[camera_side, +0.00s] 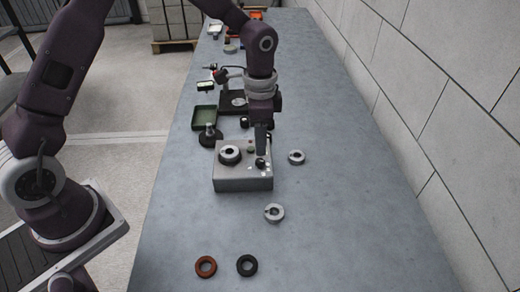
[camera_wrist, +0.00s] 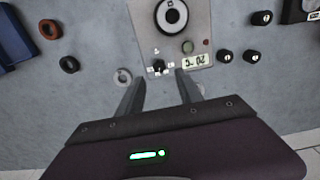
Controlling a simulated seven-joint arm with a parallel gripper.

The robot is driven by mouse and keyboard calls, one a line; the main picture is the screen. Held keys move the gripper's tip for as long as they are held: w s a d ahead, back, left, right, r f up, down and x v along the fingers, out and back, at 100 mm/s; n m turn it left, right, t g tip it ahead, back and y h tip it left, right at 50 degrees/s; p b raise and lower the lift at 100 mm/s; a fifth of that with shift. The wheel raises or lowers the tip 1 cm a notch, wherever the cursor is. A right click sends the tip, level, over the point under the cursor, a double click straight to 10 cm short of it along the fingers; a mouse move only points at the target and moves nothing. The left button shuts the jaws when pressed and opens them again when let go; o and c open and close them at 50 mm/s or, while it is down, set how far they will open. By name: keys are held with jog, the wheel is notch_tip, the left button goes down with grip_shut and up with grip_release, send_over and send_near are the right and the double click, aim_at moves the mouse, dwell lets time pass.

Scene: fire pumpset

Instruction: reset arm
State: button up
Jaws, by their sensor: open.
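My gripper (camera_side: 260,145) is open and empty, pointing down over the right part of a grey control box. In the wrist view its two fingers (camera_wrist: 160,90) stand apart, with a small black knob (camera_wrist: 159,66) on the box showing beyond the tips. The control box (camera_side: 243,183) has a ring-shaped part (camera_side: 230,154) on its left top. In the wrist view the box (camera_wrist: 190,25) also shows a display reading about 20 °C, a green button and a small red light. Whether the fingers touch the box cannot be told.
A grey ring (camera_side: 296,157) lies right of the box and another (camera_side: 274,212) in front. An orange ring (camera_side: 205,266) and a black ring (camera_side: 247,265) lie at the near end. A green tray (camera_side: 204,118) and a black stand (camera_side: 234,101) are behind. The table's right side is clear.

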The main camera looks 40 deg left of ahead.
jog(key=shift+r, duration=0.4)
jog(key=s+a+r+n+t, duration=0.2)
jog(key=s+r, duration=0.3)
jog(key=r, duration=0.5)
jog(key=s+a+r+n+t, duration=0.1)
jog(key=s+r+n, duration=0.2)
jog(key=s, duration=0.7)
jog(key=s+a+r+n+t, duration=0.1)
jog(key=s+r+n, duration=0.3)
jog(key=s, duration=0.7)
jog(key=shift+a+r+t, duration=0.25)
jog(key=shift+r+t, duration=0.4)
jog(key=shift+t, duration=0.15)
